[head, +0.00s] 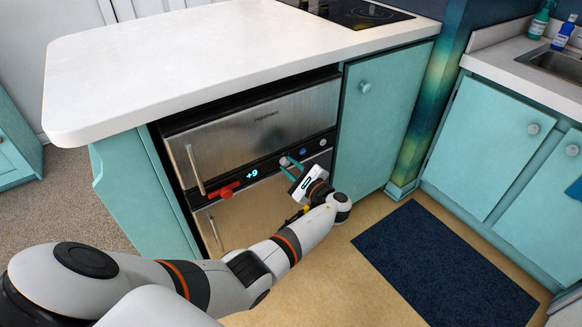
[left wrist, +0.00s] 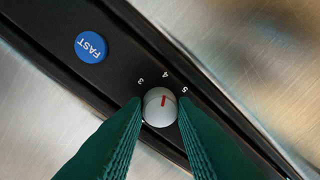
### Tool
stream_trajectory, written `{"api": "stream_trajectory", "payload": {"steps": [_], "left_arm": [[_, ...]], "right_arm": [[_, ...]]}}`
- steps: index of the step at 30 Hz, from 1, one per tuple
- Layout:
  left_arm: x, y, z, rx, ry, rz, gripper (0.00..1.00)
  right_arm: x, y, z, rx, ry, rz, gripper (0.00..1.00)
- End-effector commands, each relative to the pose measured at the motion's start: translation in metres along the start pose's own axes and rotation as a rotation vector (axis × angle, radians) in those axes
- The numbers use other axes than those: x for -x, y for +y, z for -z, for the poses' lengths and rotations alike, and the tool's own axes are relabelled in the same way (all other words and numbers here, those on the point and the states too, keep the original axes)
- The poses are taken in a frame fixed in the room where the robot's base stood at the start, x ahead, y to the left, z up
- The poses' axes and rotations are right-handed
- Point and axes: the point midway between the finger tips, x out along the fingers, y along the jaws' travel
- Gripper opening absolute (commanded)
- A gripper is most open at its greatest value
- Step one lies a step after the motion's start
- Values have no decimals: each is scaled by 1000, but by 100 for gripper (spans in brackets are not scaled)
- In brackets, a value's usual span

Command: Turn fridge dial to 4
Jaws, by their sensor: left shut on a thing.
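The fridge dial (left wrist: 158,112) is a small light grey knob on the black control strip, with a red mark on its face. In the left wrist view the numbers 3, 4 and 5 stand around its upper side, and the red mark points about at the 4. My left gripper (left wrist: 160,108) has its two green fingers shut on the dial, one on each side. My right gripper is not in view.
A blue FAST button (left wrist: 90,47) sits beside the dial. Further along the strip are a lit +9 display (head: 252,173), a red handle (head: 228,190) and another knob (head: 323,142). The white counter (head: 200,60) overhangs above. A dark mat (head: 440,265) lies on the floor.

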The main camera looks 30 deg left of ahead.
Motion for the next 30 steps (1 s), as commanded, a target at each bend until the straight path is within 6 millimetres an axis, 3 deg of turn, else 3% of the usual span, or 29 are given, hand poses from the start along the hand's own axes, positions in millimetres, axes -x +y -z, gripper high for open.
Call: {"api": "stream_trajectory", "payload": {"steps": [2,3,6,17,20,22,30], "left_arm": [[1,-1,-2,-1,-5,0,2],[2,-1,-2,-1,-5,0,31],[1,-1,-1,0,-4,0,47],[6,0,-1,0,-3,0,47],[19,0,0,1,-3,0,47],[32,1,0,1,-5,-1,47],[90,0,-1,-1,-6,0,47]], "right_arm": [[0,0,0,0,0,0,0],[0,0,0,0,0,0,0],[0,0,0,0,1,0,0],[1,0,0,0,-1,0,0],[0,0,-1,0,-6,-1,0],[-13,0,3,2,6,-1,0],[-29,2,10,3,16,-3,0]]}}
